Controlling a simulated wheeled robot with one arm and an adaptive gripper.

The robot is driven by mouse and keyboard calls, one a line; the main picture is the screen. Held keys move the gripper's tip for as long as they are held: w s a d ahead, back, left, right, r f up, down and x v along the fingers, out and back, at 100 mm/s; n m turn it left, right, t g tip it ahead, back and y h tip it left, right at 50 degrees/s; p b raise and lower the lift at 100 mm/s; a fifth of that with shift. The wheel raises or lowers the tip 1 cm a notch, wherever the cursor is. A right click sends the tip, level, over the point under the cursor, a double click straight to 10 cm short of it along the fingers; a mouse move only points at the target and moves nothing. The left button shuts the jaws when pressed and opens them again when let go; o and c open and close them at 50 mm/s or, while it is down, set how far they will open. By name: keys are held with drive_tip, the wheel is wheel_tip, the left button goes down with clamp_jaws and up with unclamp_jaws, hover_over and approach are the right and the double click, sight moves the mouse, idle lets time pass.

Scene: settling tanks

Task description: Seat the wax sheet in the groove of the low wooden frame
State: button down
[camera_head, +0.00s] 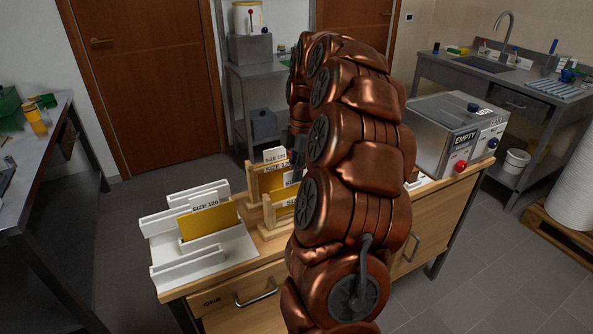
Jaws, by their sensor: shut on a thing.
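Yellow wax sheets with white "SIZE 120" tags stand in the middle of the wooden bench. One wax sheet (271,182) is upright at the taller wooden frame (252,181). Just in front is a lower wooden frame (268,214), with yellow sheet (284,212) showing at it. My gripper (298,158) points down above these frames and is shut on a sheet. My copper arm covers its fingertips and the frames' right side. I cannot tell whether the held sheet's lower edge is in a groove.
A white rack (196,273) at the bench's left end holds another upright yellow sheet (208,221) tagged "SIZE 120". A steel box marked "EMPTY" (440,132) with red and blue knobs stands on the right. The bench has little bare top around the frames.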

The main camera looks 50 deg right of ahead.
drive_tip(key=shift+f+b, duration=0.8)
drive_tip(key=shift+f, duration=0.95)
drive_tip(key=c, duration=1.2)
unclamp_jaws()
drive_tip(key=shift+c, duration=0.2)
drive_tip(key=r, duration=0.3)
drive_tip(key=d+r, duration=0.1)
drive_tip(key=r, duration=0.7)
drive_tip(key=shift+s+d+r, duration=0.1)
drive_tip(key=shift+s+d, duration=0.1)
drive_tip(key=shift+r, duration=0.35)
